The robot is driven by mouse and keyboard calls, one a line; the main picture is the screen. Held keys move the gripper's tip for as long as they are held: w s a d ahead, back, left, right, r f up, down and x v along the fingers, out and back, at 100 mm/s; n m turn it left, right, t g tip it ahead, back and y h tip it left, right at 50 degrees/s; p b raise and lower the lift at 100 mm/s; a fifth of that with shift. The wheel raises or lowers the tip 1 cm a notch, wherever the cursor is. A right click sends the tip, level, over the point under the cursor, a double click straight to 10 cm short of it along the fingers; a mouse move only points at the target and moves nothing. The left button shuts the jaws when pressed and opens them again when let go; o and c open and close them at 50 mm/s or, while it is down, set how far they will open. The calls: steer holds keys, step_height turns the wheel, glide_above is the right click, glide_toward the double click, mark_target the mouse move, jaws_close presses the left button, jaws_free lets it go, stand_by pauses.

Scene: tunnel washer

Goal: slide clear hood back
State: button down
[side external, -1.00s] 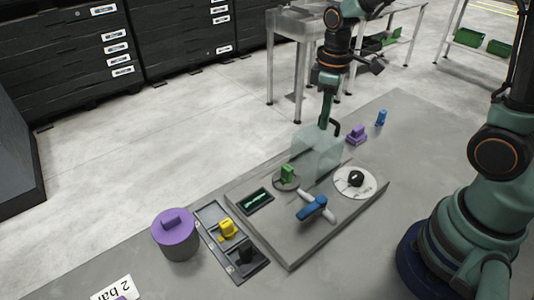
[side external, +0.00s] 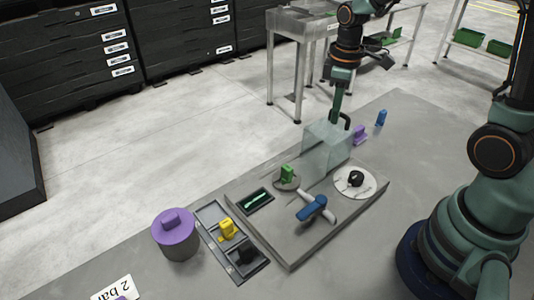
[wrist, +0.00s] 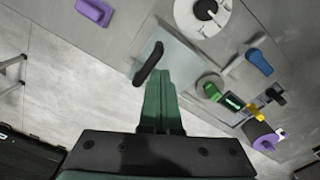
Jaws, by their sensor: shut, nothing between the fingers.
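The clear hood (side external: 327,150) is a see-through box on the grey panel (side external: 290,250), near its far edge. It has a black handle (side external: 346,121) on its far side. The hood (wrist: 188,65) and its handle (wrist: 148,64) also show in the wrist view. My gripper (side external: 335,117) points down at the hood's far end, just left of the handle. In the wrist view, my gripper's green fingers (wrist: 160,75) are together and empty, with the tips close to the handle. I cannot tell whether they touch the hood or handle.
On the panel are a green knob (side external: 287,174), a blue-handled lever (side external: 313,208), a white dial (side external: 362,182) and a small display (side external: 255,201). A purple block (side external: 360,134) stands close behind the hood, with a blue piece (side external: 381,118) farther back. A purple-lidded pot (side external: 177,238) stands left.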

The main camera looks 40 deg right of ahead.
step_height(320, 180, up, 6)
steer(key=shift+a, duration=0.45)
stand_by(0.3)
steer(key=s+a+r+m+t, duration=0.3)
steer(key=s+r+m+t, duration=0.2)
steer(key=s+m, duration=0.1)
steer(key=shift+s+a+r+t, duration=0.2)
steer(key=shift+s+a+t, duration=0.05)
steer(key=shift+t, duration=0.05)
stand_by(0.3)
